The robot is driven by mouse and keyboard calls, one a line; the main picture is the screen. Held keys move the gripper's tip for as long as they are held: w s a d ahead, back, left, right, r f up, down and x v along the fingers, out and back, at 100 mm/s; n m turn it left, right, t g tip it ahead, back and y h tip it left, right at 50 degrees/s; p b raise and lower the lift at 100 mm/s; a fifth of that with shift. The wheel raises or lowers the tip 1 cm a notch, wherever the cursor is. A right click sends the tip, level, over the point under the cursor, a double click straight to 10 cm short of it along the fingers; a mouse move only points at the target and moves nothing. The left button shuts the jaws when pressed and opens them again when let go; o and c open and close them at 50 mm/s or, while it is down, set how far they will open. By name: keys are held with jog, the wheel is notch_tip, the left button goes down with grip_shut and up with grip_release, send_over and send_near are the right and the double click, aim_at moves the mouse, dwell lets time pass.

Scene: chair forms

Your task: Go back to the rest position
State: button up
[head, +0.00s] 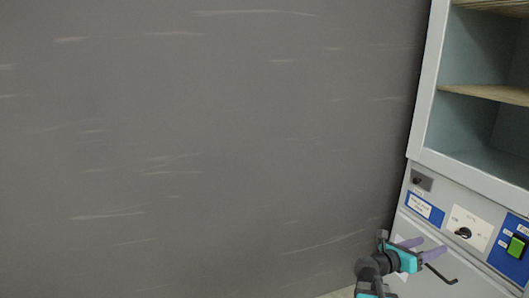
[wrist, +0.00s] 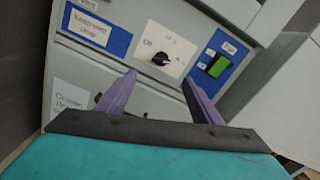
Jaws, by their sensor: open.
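My gripper (head: 425,249) is at the lower right of the head view, in front of the cabinet's control panel. Its two purple fingers are apart with nothing between them. In the wrist view my gripper (wrist: 160,92) points at the panel, with the black knob (wrist: 160,59) seen just beyond the gap between the fingertips. The knob (head: 463,232) also shows in the head view, to the right of the fingers. I cannot tell whether a finger touches the panel.
A pale cabinet (head: 421,148) with open shelves (head: 487,93) stands at the right. Its panel has a green switch (head: 516,246) and blue labels. A black handle (head: 441,274) is just below my fingers. A dark grey wall (head: 200,150) fills the left.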

jog(key=w+a+f+n+t+y+p, duration=0.2)
jog(key=w+a+n+t+y+p, duration=0.2)
jog(key=a+n+p, duration=0.5)
jog(key=w+a+f+n+t+y+p, duration=0.25)
jog(key=w+a+n+t+p, duration=0.2)
jog(key=a+p, duration=0.45)
jog(key=s+a+f+n+g+y+p, duration=0.1)
jog(key=a+f+n+y+p, duration=0.1)
jog(key=a+f+n+y, duration=0.3)
jog(key=s+a+f+n+y+p, duration=0.1)
jog(key=a+n, duration=0.3)
jog(key=a, duration=0.3)
jog(key=s+a+f+n+g+y+p, duration=0.1)
jog(key=a+f+n+y+p, duration=0.1)
jog(key=a+f+n+y, duration=0.3)
jog(key=s+a+f+n+g+y+p, duration=0.15)
jog(key=s+a+f+n+g, duration=0.3)
jog(key=s, duration=0.45)
jog(key=s+a+f+n+g+p, duration=0.25)
jog(key=s+a+f+n, duration=0.25)
jog(key=s, duration=0.4)
jog(key=s+d+n+g, duration=0.2)
jog(key=s+n+g, duration=0.2)
jog(key=s, duration=0.5)
jog(key=s+d+n+g+h+b, duration=0.1)
jog(key=s+n+g, duration=0.4)
jog(key=s, duration=0.5)
jog(key=shift+s+d+r+n+h, duration=0.15)
jog(key=shift+d+r+n+h, duration=0.25)
jog(key=shift+n, duration=0.2)
